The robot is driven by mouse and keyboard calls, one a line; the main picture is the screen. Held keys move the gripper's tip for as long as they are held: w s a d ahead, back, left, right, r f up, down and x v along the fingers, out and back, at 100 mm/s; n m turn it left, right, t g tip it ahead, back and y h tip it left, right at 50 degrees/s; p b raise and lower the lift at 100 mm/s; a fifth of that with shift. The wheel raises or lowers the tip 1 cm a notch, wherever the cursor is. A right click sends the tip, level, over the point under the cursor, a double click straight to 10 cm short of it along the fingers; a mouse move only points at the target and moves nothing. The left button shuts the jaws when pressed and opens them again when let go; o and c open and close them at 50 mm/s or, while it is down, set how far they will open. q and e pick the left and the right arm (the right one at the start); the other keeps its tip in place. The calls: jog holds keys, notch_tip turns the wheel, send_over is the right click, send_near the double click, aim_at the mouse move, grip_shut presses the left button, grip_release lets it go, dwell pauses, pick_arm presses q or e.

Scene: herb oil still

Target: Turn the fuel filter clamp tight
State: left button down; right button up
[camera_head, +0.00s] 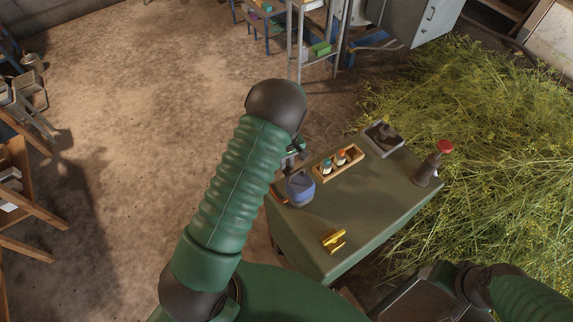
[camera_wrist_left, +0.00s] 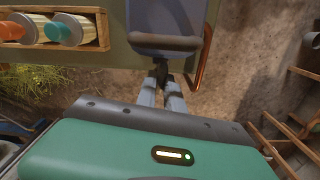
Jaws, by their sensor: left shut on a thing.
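A blue-grey housing (camera_head: 300,190), which looks like the fuel filter, is at the left edge of the green table. It also shows at the top of the left wrist view (camera_wrist_left: 165,20). My left gripper (camera_wrist_left: 161,92) is just below it there, its two grey fingers shut on a small dark piece (camera_wrist_left: 161,70) at the housing's lower edge, apparently the clamp. The fingers hide part of that piece. In the head view my left gripper (camera_head: 294,152) is mostly hidden behind my green arm. My right forearm enters at the lower right; its fingers do not show.
A copper pipe (camera_wrist_left: 203,60) runs beside the housing. Cut herbs (camera_head: 480,100) lie right.

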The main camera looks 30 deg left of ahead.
aim_at(287, 168)
pick_arm(q)
jog(key=shift+s+d+n, duration=0.1)
jog(key=shift+d+n, duration=0.05)
jog(key=shift+n, duration=0.85)
jog(key=c, duration=1.5)
grip_release()
jog(key=shift+o, duration=0.2)
jog(key=shift+d, duration=0.1)
jog(key=shift+r, duration=0.1)
notch_tip(287, 168, up, 17)
jog(key=b, duration=0.2)
jog(key=shift+f, duration=0.2)
jog(key=shift+b, duration=0.3)
